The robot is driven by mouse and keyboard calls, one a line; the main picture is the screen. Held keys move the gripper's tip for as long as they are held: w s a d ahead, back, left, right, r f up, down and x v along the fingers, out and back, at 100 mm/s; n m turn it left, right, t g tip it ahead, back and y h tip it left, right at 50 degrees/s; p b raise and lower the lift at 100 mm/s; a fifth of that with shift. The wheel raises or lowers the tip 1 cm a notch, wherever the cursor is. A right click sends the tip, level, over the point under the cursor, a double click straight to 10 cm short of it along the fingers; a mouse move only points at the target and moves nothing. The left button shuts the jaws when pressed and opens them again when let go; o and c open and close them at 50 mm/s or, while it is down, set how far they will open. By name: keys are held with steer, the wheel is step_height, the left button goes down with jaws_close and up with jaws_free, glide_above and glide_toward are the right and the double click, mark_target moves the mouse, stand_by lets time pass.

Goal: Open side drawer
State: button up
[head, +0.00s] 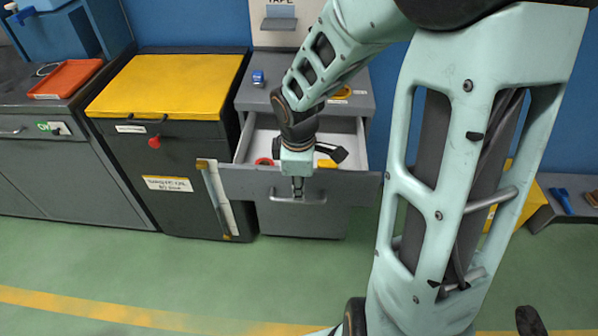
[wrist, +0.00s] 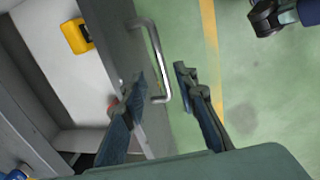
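The grey side drawer (head: 235,182) stands pulled out from its cabinet (head: 310,220), and its white inside shows. In the wrist view the drawer front (wrist: 112,45) runs down the left half. The silver bar handle (head: 310,201) is on the front and also shows in the wrist view (wrist: 157,50). My gripper (head: 297,190) is at the handle. In the wrist view its fingers (wrist: 160,74) are apart, with the handle's lower end between them and gaps visible on both sides. The left finger overlaps the drawer front.
The drawer holds a red ring (head: 264,162), a dark tool (head: 333,154) and a yellow item (wrist: 77,37). A yellow-topped cabinet (head: 170,85) stands to the left. A red tray (head: 66,79) lies on the far-left counter. Green floor (head: 200,275) in front is clear.

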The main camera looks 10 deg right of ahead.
steer(key=shift+s+a+r, duration=0.1)
steer(key=shift+s+r, duration=0.05)
steer(key=shift+r, duration=0.75)
steer(key=shift+s+r, duration=0.2)
steer(key=shift+r, duration=0.75)
steer(key=shift+s+a+r, duration=0.1)
steer(key=shift+s+r, duration=0.05)
steer(key=shift+r, duration=0.75)
steer(key=shift+w, duration=0.1)
